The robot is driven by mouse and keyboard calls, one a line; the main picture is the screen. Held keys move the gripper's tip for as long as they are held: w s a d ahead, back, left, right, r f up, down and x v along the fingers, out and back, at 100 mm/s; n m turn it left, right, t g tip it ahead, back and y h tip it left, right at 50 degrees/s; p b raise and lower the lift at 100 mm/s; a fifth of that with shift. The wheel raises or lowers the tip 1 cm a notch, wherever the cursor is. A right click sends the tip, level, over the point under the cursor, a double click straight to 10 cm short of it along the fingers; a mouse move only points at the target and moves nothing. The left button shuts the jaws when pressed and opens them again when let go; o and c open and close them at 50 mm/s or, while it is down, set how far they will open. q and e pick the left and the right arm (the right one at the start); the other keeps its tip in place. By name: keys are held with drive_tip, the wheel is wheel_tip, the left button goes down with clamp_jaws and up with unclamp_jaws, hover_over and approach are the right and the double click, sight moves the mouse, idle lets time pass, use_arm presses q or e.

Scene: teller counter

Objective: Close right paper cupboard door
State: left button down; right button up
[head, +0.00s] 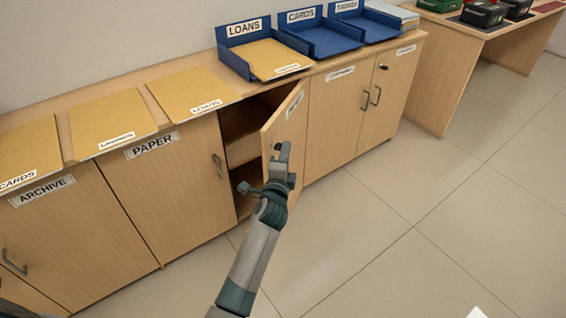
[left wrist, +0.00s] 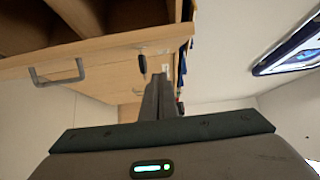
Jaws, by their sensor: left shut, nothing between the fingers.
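The right paper cupboard door (head: 288,125) stands ajar in the head view, swung out from its right-hand side, with the dark shelved inside (head: 240,138) showing to its left. The left paper door (head: 170,190), under the PAPER label (head: 152,145), is closed. My left gripper (head: 284,152) is shut and empty. It overlaps the open door's outer part and hides some of it; I cannot tell whether it touches. In the left wrist view the shut fingers (left wrist: 160,97) point toward wooden panels, one with a grey handle (left wrist: 57,74). My right gripper is out of view.
Yellow folders (head: 190,92) and blue trays (head: 325,38) line the counter top. Closed cupboards (head: 365,100) adjoin on the right, and the closed ARCHIVE cupboard (head: 75,235) is on the left. The tiled floor (head: 400,220) to the right is clear.

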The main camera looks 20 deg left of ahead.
sight(273, 147)
use_arm(q)
drive_tip(key=a, duration=0.3)
drive_tip(key=shift+w+a, duration=0.25)
drive_tip(key=shift+a, duration=0.25)
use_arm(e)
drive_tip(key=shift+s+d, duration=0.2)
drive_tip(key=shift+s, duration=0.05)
use_arm(q)
drive_tip(key=shift+p, duration=0.3)
